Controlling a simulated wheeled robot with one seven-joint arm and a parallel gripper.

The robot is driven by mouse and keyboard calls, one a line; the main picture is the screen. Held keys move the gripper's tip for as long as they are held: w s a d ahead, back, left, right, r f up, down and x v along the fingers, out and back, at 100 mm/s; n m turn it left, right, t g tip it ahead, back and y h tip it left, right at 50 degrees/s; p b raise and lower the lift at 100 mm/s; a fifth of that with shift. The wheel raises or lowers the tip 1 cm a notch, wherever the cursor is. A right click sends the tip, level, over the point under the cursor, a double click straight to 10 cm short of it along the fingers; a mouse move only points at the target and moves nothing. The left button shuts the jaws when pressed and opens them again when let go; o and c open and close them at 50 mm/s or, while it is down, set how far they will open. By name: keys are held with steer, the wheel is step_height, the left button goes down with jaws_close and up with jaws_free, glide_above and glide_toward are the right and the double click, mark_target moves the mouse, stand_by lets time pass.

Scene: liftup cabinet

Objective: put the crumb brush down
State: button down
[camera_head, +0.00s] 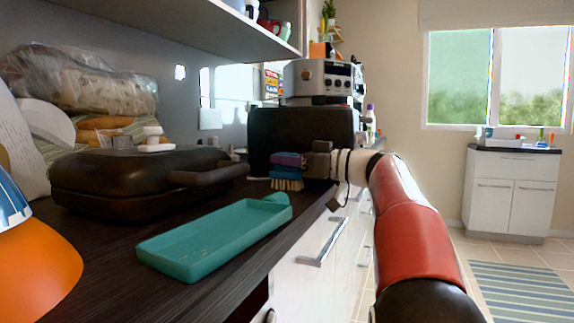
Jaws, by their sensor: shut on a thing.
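The crumb brush (287,172) has a blue and purple body with pale bristles pointing down. My gripper (307,163) is shut on its right end. The brush is near the counter's front edge, beyond the far end of the teal tray. I cannot tell whether the bristles touch the counter (108,222). The teal tray (205,240) lies on the dark counter, with a rounded tab at its far end and a few small specks inside. My gripper's fingertips are small and partly hidden by the brush.
A dark waffle-iron-like case (130,185) stands left of the tray. A black appliance (290,132) stands behind the brush. An orange object (38,270) is at the near left. A shelf (180,32) hangs above. Cabinet drawers (308,235) lie below the counter's front edge.

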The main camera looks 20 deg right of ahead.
steer(key=shift+f, duration=0.25)
steer(key=c, duration=1.1)
jaws_free()
steer(key=shift+r, duration=0.1)
steer(key=shift+r, duration=0.15)
steer(key=shift+s+d, duration=0.15)
steer(key=shift+d, duration=0.1)
steer(key=v, duration=1.1)
steer(key=shift+s+d+b, duration=0.1)
steer(key=shift+s+b, duration=0.1)
steer(key=shift+b, duration=0.1)
